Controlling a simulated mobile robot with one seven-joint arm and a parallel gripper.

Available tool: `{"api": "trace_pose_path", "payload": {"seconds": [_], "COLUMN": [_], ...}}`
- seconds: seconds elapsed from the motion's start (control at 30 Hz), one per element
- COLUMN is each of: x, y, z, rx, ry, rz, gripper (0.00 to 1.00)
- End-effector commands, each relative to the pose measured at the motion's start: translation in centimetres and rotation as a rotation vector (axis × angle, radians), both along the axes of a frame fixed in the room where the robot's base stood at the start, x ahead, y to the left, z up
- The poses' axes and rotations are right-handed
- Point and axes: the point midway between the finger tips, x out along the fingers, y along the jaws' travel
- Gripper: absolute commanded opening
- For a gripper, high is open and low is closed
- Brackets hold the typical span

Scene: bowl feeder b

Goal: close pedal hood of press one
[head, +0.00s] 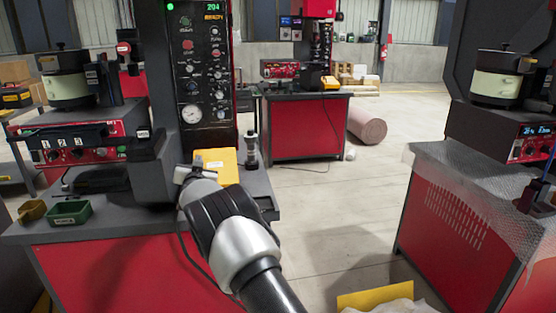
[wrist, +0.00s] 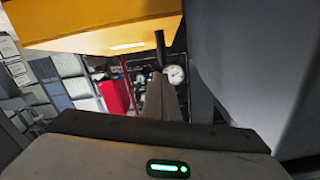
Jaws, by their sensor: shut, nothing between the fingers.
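The yellow pedal hood (head: 216,163) sits on the grey bench of the near press (head: 204,70), below its control panel. My arm hides its lower left part. My gripper (head: 190,173) is just left of the hood in the head view. In the wrist view the yellow hood (wrist: 95,22) fills the upper left, close to the fingers. My gripper (wrist: 160,82) is shut and empty there, its fingers pointing up the picture just below the hood's edge. I cannot tell whether they touch it. The pedal itself is hidden.
A green tray (head: 70,213) and an ochre tray (head: 32,210) stand on the bench's left. A bowl feeder (head: 65,82) is behind them. A small dark post (head: 251,150) stands right of the hood. A grey surface (wrist: 255,65) is close on the wrist view's right. Open floor lies right.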

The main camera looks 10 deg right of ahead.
Motion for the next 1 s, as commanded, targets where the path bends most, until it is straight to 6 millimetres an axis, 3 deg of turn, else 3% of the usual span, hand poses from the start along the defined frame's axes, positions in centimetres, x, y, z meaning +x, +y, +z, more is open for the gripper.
{"api": "trace_pose_path", "payload": {"seconds": [0.5, 1.0], "x": [-0.04, 0.00], "y": [0.85, 0.60], "z": [-1.14, -0.67], "rx": [0.003, 0.003], "ry": [0.003, 0.005], "rz": [0.002, 0.003], "gripper": [0.00, 0.00]}}
